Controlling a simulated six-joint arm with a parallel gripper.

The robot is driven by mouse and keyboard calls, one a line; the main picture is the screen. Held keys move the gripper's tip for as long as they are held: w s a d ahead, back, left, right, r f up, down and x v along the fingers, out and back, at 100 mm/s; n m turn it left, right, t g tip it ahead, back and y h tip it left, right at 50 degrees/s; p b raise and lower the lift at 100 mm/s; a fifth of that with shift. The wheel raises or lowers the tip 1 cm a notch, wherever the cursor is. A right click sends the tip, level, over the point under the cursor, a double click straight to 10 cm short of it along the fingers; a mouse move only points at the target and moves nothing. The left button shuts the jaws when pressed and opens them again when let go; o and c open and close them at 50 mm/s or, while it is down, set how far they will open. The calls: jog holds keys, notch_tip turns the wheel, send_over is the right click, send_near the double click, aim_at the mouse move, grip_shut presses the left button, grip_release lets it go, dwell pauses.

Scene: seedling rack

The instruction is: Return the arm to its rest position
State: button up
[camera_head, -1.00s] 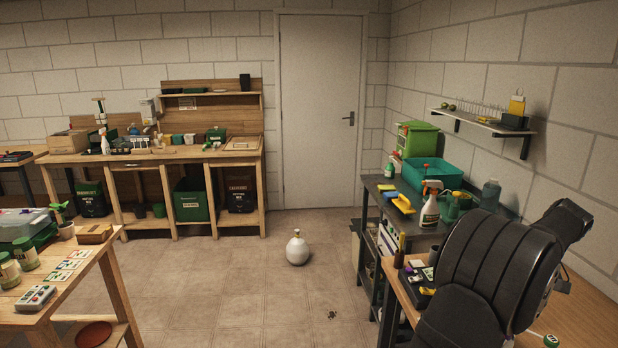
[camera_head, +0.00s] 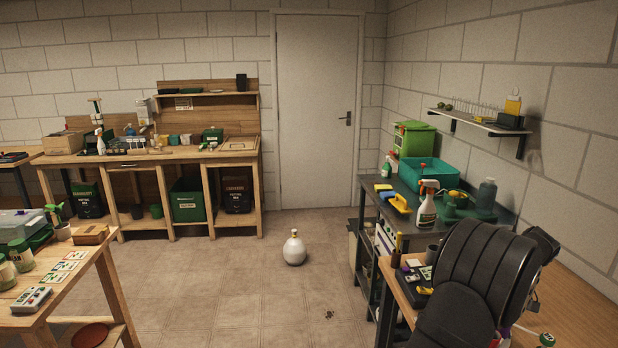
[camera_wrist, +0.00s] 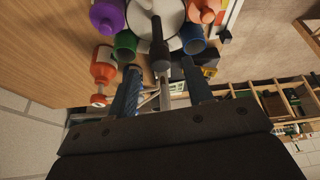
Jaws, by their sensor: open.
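My arm, a black ribbed shape (camera_head: 482,270), fills the lower right of the head view, in front of the wooden bench there. My gripper is hidden in that view. In the wrist view my gripper (camera_wrist: 160,67) shows two dark fingers spread apart. A dark rod-like piece and a pale metal part show between or behind them; I cannot tell how far off they are. I see nothing clamped between the fingers.
Beyond the fingers are a red bottle (camera_wrist: 103,67), purple (camera_wrist: 107,17), green (camera_wrist: 125,43) and blue (camera_wrist: 192,38) containers, and a white round piece (camera_wrist: 145,17). A dark bench (camera_head: 385,212) stands beside my arm. A white flask-like vessel (camera_head: 294,252) is on the open floor.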

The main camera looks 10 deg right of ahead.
jog(key=x, duration=0.3)
jog(key=shift+a+r+m, duration=0.1)
jog(key=shift+m, duration=0.4)
jog(key=m+h, duration=0.2)
jog(key=m, duration=0.2)
jog(key=shift+a+m, duration=0.1)
jog(key=shift+m, duration=0.2)
jog(key=shift+w+a+m+g+h, duration=0.1)
jog(key=shift+m+g+h, duration=0.4)
jog(key=shift+m, duration=1.1)
jog(key=shift+w+a+m+g+h, duration=0.1)
jog(key=shift+m+g+h, duration=0.4)
jog(key=shift+m, duration=1.1)
jog(key=shift+v, duration=0.9)
jog(key=shift+s, duration=0.1)
